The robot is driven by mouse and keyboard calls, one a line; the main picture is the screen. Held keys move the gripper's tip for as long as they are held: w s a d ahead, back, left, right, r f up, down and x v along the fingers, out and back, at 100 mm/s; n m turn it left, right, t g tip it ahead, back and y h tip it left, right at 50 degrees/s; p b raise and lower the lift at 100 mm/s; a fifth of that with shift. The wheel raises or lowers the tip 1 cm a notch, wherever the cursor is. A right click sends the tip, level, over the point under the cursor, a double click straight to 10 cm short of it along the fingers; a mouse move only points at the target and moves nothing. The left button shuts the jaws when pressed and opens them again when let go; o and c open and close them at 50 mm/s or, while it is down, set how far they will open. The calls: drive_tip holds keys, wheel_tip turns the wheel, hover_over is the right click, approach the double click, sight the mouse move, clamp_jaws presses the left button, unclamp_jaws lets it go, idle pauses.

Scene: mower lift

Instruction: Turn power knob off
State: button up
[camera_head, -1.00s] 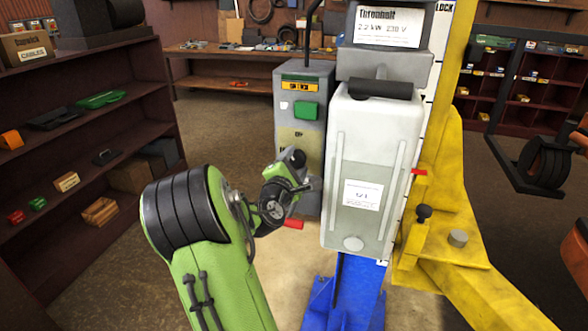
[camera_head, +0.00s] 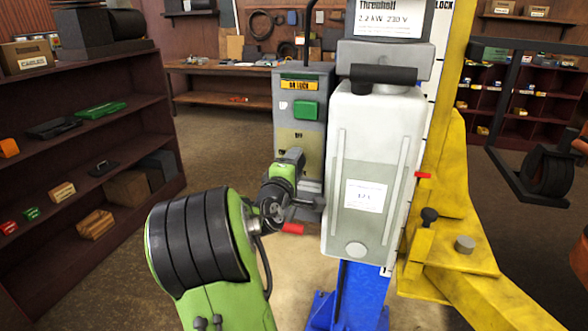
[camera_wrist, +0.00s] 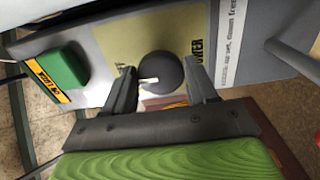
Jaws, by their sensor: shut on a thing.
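The power knob (camera_wrist: 160,72) is a round black knob with a white mark, on the beige panel (camera_wrist: 205,40) of the grey control box. My gripper (camera_wrist: 160,85) has one finger on each side of the knob and is shut on it. The white mark points left in the wrist view, towards the green button (camera_wrist: 65,68). In the head view the grey control box (camera_head: 315,130) stands behind my wrist, with an OFF label (camera_head: 298,135) on its panel. My wrist hides the knob and fingertips there.
A pale tank (camera_head: 375,130) stands close to the right of the control box, by the yellow lift column (camera_head: 455,180). A red piece (camera_head: 293,229) shows below my wrist. A shelf (camera_head: 85,150) stands at the left and a workbench (camera_head: 220,70) at the back.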

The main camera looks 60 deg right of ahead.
idle(0.3)
drive_tip(key=o, duration=1)
drive_tip(key=a, duration=0.5)
drive_tip(key=s+a+b, duration=0.1)
drive_tip(key=a, duration=0.4)
drive_tip(key=s+a+b, duration=0.1)
drive_tip(key=a, duration=0.4)
drive_tip(key=shift+s+a, duration=0.25)
drive_tip(key=shift+a, duration=0.05)
